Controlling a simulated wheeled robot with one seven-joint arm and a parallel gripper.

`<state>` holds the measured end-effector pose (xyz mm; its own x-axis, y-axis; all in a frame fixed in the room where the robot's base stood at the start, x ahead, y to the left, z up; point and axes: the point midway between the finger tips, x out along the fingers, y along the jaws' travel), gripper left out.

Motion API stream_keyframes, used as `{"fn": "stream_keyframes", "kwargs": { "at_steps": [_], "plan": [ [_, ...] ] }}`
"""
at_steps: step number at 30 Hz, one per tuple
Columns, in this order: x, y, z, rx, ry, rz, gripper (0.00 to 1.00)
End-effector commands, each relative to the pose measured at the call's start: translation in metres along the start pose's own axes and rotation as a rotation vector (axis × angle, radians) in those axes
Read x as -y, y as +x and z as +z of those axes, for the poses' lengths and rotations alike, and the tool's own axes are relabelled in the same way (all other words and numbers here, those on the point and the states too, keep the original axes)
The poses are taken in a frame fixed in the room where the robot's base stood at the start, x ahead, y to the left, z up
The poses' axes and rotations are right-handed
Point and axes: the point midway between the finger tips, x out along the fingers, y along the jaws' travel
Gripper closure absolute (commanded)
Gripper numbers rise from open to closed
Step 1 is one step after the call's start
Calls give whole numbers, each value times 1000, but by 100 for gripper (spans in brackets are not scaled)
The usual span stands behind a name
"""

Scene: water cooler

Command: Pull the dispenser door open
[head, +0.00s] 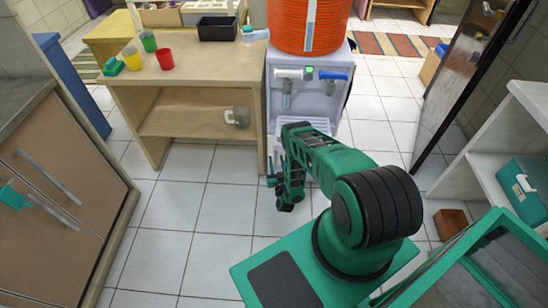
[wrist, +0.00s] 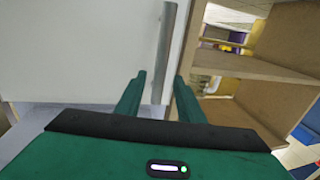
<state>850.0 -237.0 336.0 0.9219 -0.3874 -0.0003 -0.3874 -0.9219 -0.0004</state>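The water dispenser (head: 311,102) is white, with two taps, and an orange bottle (head: 309,25) on top. Its lower front is mostly hidden behind my arm in the head view. In the wrist view the white dispenser door (wrist: 80,50) fills the left side, with a vertical metal handle (wrist: 165,50) near its right edge. My gripper (wrist: 159,76) has its two green fingers apart, one on each side of the handle's lower part. The fingers do not look closed on the bar; I cannot tell whether either touches it. The door looks shut.
A wooden shelf table (head: 190,82) stands close on the left, bearing cups (head: 165,59) and a black bin (head: 217,28). Its boards also show in the wrist view (wrist: 260,65). A dark open door (head: 465,75) stands at right. Tiled floor (head: 200,210) is clear at front left.

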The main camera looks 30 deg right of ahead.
Motion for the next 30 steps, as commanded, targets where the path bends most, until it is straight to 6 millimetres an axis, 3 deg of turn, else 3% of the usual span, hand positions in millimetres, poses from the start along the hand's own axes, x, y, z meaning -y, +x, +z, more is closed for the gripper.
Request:
{"fn": "stream_keyframes", "kwargs": {
  "at_steps": [3, 9, 20, 24, 25, 27, 28, 30],
  "plan": [
    [-1, 19, -1, -2, 1, 1, 65],
    [-1, 37, 0, -1, -1, 1, 65],
    [0, 42, 0, 1, -1, 0, 65],
    [0, 42, 0, 1, -1, -1, 96],
    [0, 42, 0, 1, -1, -1, 100],
    [0, 42, 0, 1, -1, -1, 100],
    [13, 36, 0, 3, 2, -1, 100],
    [7, 39, 0, 1, 0, -3, 100]
  ]
}}
